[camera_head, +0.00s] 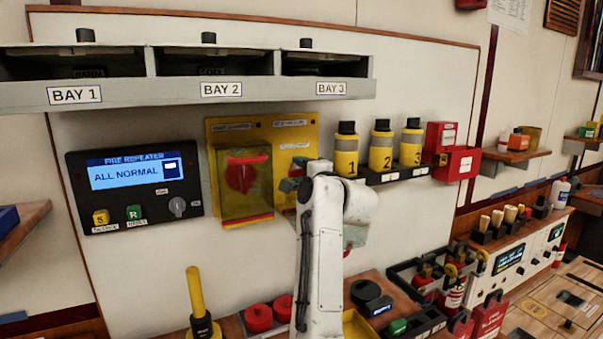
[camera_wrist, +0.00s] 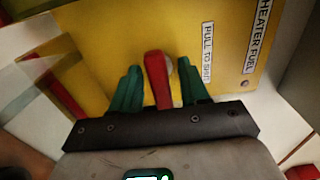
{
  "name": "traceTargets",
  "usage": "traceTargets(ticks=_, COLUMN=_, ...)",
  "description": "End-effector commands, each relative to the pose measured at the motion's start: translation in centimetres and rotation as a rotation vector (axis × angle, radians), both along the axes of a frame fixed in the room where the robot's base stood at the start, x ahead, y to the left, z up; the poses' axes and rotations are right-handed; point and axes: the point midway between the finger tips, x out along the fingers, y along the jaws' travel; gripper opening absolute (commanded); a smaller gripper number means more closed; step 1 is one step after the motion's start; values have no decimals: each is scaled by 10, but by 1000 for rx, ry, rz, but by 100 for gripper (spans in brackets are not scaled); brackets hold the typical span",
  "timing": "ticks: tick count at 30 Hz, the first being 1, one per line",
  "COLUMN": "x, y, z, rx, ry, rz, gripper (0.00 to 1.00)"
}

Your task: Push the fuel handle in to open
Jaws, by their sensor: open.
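The red fuel handle (camera_wrist: 156,84) stands out from a yellow panel (camera_wrist: 115,32) in the wrist view. Labels beside it read "HEATER FUEL" and "PULL TO SHUT", the latter partly hard to read. My gripper (camera_wrist: 160,70) is open, with one green finger on each side of the handle. A gap shows between each finger and the handle, and the handle's near end lies close to the dark palm bar; I cannot tell if they touch. In the head view the yellow panel (camera_head: 290,133) is on the wall, and my arm hides the handle.
A clear cover (camera_head: 245,205) over a red knob sits just left of the handle. Above is a shelf (camera_head: 180,94) with three bays. Yellow numbered bottles (camera_head: 381,150) and a red box (camera_head: 456,163) stand to the right. Red round items (camera_head: 258,318) and trays lie on the bench below.

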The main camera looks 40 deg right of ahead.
Motion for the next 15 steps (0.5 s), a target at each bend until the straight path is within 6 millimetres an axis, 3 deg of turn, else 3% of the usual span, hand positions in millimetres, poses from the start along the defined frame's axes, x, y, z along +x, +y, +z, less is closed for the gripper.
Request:
traceTargets(ticks=8, x=-4, y=1, z=0, rx=0, ry=-1, rz=-1, gripper=45)
traceTargets(ticks=15, x=-36, y=10, z=-2, rx=-2, ry=-1, rz=-1, gripper=45)
